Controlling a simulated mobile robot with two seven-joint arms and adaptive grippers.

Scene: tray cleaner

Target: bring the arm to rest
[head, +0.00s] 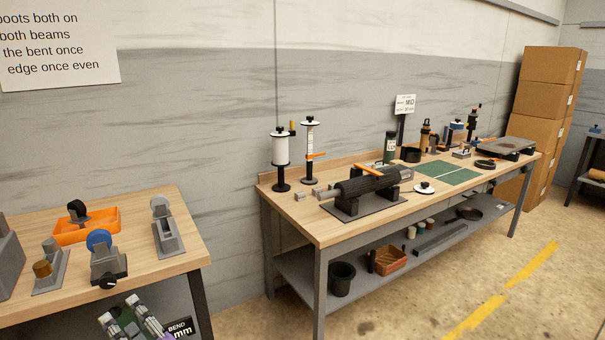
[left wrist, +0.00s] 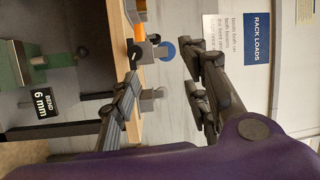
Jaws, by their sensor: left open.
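My left gripper (left wrist: 161,70) shows in the left wrist view, with its two dark fingers spread wide apart. Only wall and table items show beyond the gap, and nothing is held between the fingers. The purple housing of my left arm fills the bottom of that view. I cannot clearly pick out this gripper in the head view. My right gripper is in neither view.
The left table (head: 190,262) holds an orange tray (head: 70,238) and grey fixtures. A bend sign (head: 180,327) stands by a green device (head: 122,318) low in front. The right workbench (head: 308,228) carries several tools. Floor (head: 420,300) before it is clear.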

